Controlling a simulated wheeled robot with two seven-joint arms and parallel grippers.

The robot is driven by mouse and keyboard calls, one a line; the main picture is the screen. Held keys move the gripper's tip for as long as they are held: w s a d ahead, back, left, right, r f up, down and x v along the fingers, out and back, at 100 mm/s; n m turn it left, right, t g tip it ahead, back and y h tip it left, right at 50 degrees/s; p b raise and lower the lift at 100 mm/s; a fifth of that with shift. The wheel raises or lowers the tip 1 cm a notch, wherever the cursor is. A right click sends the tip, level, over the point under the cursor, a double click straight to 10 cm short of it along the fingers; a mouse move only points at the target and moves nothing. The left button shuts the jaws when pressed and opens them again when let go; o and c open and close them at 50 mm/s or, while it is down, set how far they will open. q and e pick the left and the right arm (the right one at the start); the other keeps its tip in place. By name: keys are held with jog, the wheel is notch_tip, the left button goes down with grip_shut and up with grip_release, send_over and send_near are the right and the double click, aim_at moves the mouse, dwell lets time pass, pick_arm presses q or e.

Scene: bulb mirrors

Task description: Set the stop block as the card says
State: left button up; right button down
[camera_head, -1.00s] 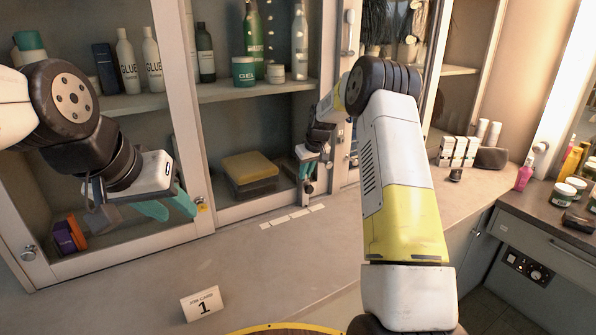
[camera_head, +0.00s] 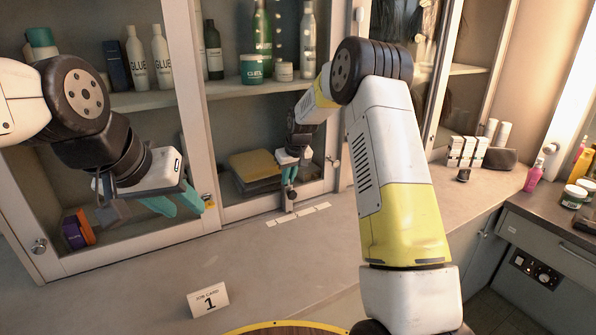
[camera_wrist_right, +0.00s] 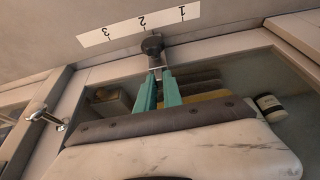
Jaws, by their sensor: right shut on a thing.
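The job card (camera_head: 209,300) stands on the counter in the head view and reads "1". My right gripper (camera_head: 290,182) is shut on the small dark stop block (camera_head: 291,197), by the white marked strip (camera_head: 312,211). In the right wrist view, the teal fingertips (camera_wrist_right: 158,75) close on the block (camera_wrist_right: 152,45), whose round dark top sits at the strip's edge. The strip (camera_wrist_right: 120,32) shows marks 3, 2 and 1 from left to right, upside down. The block is beside mark 2. My left gripper (camera_head: 178,207) is open and empty before the left cabinet.
A cabinet with bottles and a yellow-topped stack (camera_head: 255,165) stands behind the strip. Purple and orange boxes (camera_head: 77,229) are inside at left. White boxes (camera_head: 466,152) and a pink bottle (camera_head: 533,177) stand at right. The counter between card and strip is clear.

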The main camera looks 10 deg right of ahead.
jog(key=s+a, duration=0.2)
jog(key=a, duration=0.4)
jog(key=shift+s, duration=0.2)
jog(key=c, duration=1.5)
grip_release()
jog(key=shift+r, duration=0.1)
jog(key=v, duration=0.7)
jog(key=shift+s+r, duration=0.15)
jog(key=shift+r, duration=0.1)
